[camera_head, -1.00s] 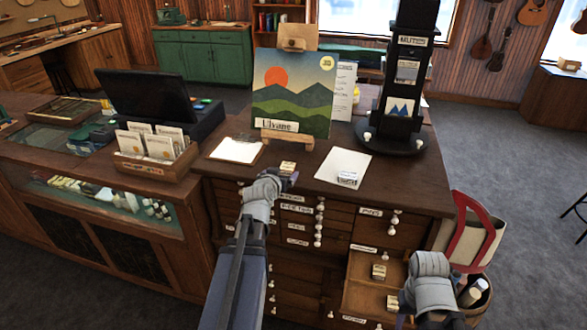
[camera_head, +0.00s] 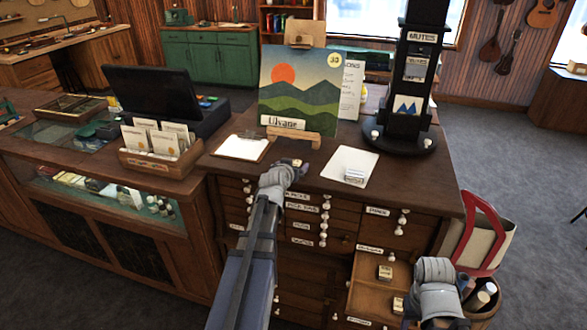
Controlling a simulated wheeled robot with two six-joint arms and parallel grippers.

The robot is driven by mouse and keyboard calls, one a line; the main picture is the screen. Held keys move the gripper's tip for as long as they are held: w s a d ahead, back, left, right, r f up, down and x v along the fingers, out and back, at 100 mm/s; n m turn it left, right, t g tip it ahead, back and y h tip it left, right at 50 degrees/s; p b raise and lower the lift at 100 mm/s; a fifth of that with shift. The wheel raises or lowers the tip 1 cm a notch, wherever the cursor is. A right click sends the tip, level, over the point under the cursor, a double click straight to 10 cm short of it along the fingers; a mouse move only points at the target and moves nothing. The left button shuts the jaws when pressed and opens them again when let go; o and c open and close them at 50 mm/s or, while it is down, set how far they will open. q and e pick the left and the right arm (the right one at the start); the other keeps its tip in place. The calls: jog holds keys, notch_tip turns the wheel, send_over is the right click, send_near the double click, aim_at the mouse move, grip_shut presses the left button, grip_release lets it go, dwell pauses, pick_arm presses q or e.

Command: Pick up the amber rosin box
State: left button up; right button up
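A small tan-topped box (camera_head: 297,161) is on the dark wooden counter, at the tip of my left gripper (camera_head: 291,166). It looks like the amber rosin box, but its label is too small to read. The gripper partly covers it. The fingers are too small and hidden to show whether they are open or touching it. My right wrist (camera_head: 436,282) is at the lower right beside the open drawer. Its fingers cannot be made out.
The open drawer (camera_head: 368,296) holds small boxes (camera_head: 385,272). A pale box (camera_head: 355,176) sits on a white sheet (camera_head: 342,161). A clipboard (camera_head: 243,147), a picture on an easel (camera_head: 300,92) and a black display tower (camera_head: 402,138) stand around the counter's free middle.

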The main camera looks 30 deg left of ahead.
pick_arm(q)
jog(key=c, duration=1.3)
